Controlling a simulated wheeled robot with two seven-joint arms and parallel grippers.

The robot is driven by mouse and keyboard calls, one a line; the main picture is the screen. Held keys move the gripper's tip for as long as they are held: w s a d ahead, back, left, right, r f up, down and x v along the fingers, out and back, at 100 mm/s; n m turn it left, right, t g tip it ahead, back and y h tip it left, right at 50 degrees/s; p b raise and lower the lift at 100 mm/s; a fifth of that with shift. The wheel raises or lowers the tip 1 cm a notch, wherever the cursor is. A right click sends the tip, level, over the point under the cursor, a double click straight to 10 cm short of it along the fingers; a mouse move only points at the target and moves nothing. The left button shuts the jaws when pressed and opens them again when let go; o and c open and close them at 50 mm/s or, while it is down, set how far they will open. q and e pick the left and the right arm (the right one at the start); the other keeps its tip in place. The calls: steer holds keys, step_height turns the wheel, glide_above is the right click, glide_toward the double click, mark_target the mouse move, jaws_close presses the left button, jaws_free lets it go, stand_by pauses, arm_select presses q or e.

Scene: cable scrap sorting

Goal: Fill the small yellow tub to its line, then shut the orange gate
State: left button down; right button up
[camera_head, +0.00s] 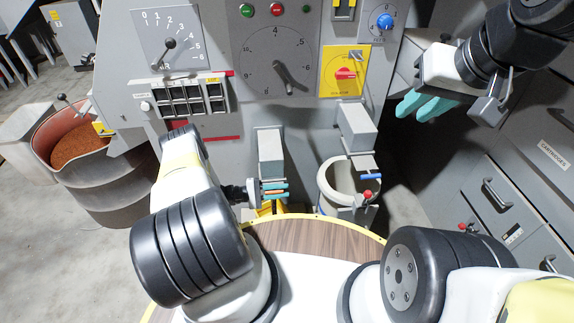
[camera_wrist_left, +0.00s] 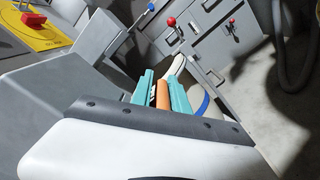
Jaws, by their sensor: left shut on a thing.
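My left gripper (camera_head: 273,190) is shut on an orange gate handle (camera_wrist_left: 162,95) just below the left grey chute (camera_head: 270,150). The orange piece lies between its two teal fingers in the left wrist view. A yellow object (camera_head: 268,209), perhaps the small yellow tub, shows only in part under this gripper; its line and contents are hidden. My right gripper (camera_head: 426,105) is raised at the upper right, away from the chutes. Its teal fingers overlap in the picture, so its opening is unclear.
A cream round tub (camera_head: 327,184) stands under the right chute (camera_head: 356,128), near a blue gate piece (camera_head: 371,176). A drum of reddish granules (camera_head: 83,147) stands at left. The panel (camera_head: 275,60) is behind; a round wooden tabletop (camera_head: 310,236) is in front.

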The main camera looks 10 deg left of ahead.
arm_select(q)
steer(key=c, duration=1.4)
jaws_free()
steer(key=shift+s+f, duration=0.2)
steer(key=shift+f, duration=0.05)
steer(key=shift+o, duration=0.2)
steer(key=shift+w+r, duration=0.1)
steer(key=v, duration=0.8)
